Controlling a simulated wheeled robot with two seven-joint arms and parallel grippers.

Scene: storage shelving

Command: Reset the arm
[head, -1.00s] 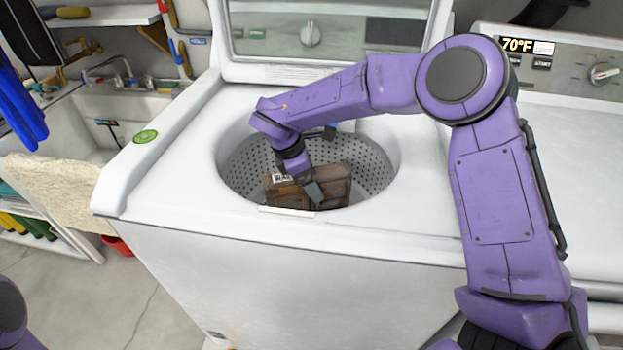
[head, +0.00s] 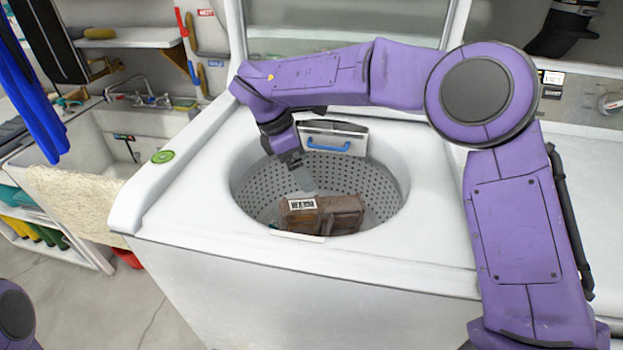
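My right arm (head: 510,200) comes in from the right and bends over the open washing machine (head: 190,220). Its gripper (head: 303,180) points down into the perforated drum (head: 375,190), just above a brown box (head: 335,214) with a white label. The box lies low in the drum by the front rim. The fingers overlap in this view, so I cannot tell how far apart they are. Only a purple piece of my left arm (head: 14,315) shows at the lower left corner; its gripper is out of view.
A sink with a faucet (head: 145,98) and a tool shelf (head: 130,38) stand at the left. A beige cloth (head: 75,195) hangs in front of the sink. A second machine (head: 590,170) stands at the right.

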